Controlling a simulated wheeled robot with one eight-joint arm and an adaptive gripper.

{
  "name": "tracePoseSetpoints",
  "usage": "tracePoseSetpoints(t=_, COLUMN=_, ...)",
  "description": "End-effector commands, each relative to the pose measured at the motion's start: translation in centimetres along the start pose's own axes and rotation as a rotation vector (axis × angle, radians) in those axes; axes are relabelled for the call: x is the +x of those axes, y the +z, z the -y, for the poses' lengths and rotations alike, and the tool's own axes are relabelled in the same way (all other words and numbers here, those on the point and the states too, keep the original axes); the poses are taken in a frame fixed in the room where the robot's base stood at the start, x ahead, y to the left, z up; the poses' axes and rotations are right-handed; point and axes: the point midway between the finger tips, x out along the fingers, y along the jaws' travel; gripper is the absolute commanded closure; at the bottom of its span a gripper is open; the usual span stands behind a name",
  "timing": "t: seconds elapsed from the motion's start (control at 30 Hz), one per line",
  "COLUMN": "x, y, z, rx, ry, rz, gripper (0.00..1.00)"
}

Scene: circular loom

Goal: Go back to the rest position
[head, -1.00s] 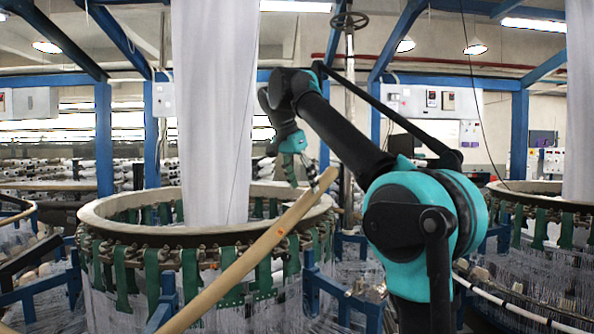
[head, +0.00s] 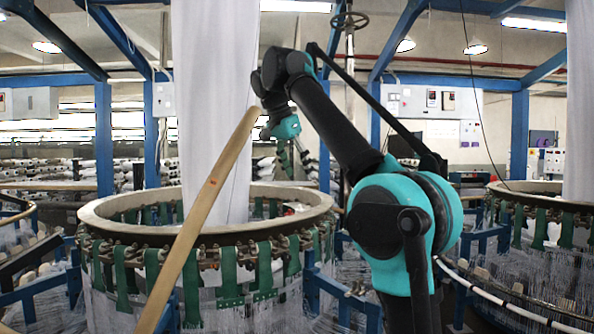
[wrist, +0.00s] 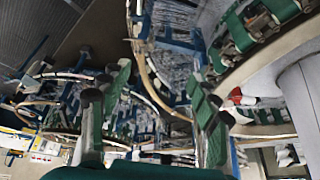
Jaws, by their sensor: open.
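My gripper (head: 296,164) hangs at the end of my black and teal arm, in the head view. It is over the right part of the loom's ring (head: 110,226), with its fingers pointing down. In the wrist view my gripper (wrist: 150,95) shows two green fingers spread wide apart, with nothing between them. Below them lie parts of the loom and the floor, seen at a slant.
A long wooden pole (head: 195,225) slants across the front of the loom. A white fabric column (head: 215,110) rises from the ring's middle. Blue posts (head: 103,140) stand behind. Another loom (head: 545,200) is at the right. A small red and white thing (wrist: 237,97) shows in the wrist view.

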Motion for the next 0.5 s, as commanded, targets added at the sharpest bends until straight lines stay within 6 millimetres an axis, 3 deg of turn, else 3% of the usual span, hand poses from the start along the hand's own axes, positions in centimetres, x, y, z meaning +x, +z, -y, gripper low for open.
tracePoseSetpoints(t=0.27, x=0.9, y=0.0, z=0.1, rx=-0.015, ry=-0.002, rz=0.006, gripper=0.39)
tracePoseSetpoints(t=0.37, x=3.4, y=0.2, z=0.2, rx=-0.051, ry=-0.007, rz=0.021, gripper=0.39)
tracePoseSetpoints(t=0.5, x=9.1, y=1.0, z=-0.3, rx=-0.141, ry=-0.026, rz=0.052, gripper=0.39)
